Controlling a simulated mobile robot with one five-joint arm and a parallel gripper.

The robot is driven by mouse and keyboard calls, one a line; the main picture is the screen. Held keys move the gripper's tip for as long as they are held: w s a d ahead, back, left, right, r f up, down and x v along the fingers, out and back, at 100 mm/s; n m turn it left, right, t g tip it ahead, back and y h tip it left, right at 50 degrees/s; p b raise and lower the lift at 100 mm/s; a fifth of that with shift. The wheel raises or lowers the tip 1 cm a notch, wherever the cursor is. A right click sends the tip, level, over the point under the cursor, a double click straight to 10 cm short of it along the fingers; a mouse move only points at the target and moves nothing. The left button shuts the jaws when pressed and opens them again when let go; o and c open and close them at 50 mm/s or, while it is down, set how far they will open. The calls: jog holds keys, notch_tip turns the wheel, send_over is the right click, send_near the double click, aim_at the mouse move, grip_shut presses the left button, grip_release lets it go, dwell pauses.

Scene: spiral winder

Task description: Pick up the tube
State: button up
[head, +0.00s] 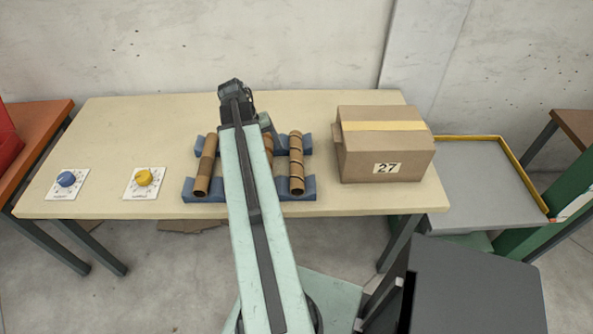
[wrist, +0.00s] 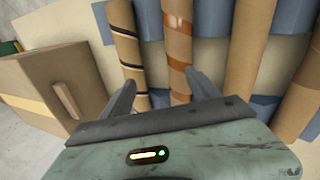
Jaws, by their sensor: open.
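Several brown cardboard tubes lie side by side on a blue cradle (head: 308,187) on the table. In the head view there is a plain tube (head: 206,165) at left and a dark-striped tube (head: 297,165) at right; my arm hides much between them. The wrist view shows the black-striped tube (wrist: 126,45), a tube with copper-coloured bands (wrist: 178,40) and plain tubes (wrist: 249,55) to the right. My gripper (wrist: 161,78) is open and empty above them. The copper-banded tube shows between its fingers; the left finger overlaps the black-striped tube. The height gap is unclear.
A cardboard box (head: 385,150) marked 27 stands right of the cradle; it also shows at left in the wrist view (wrist: 45,85). A blue dial (head: 66,180) and a yellow dial (head: 144,178) lie at left. A grey yellow-edged tray (head: 490,190) is beyond the table's right end.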

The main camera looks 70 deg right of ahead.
jog(key=m, duration=0.1)
send_over(295, 159)
jog(key=w, duration=0.3)
jog(key=f+b, duration=0.2)
jog(key=s+f, duration=0.1)
jog(key=shift+a+f+g+b, duration=0.1)
jog(key=shift+a+g+b, duration=0.2)
jog(key=shift+a+b, duration=0.1)
jog(key=b+x, duration=0.5)
jog(key=shift+s+f, duration=0.2)
jog(key=shift+r, duration=0.15)
jog(key=c, duration=1.5)
jog(key=shift+r, duration=0.1)
notch_tip(295, 159, up, 10)
jog(key=p, duration=1)
jog(key=shift+p, duration=0.3)
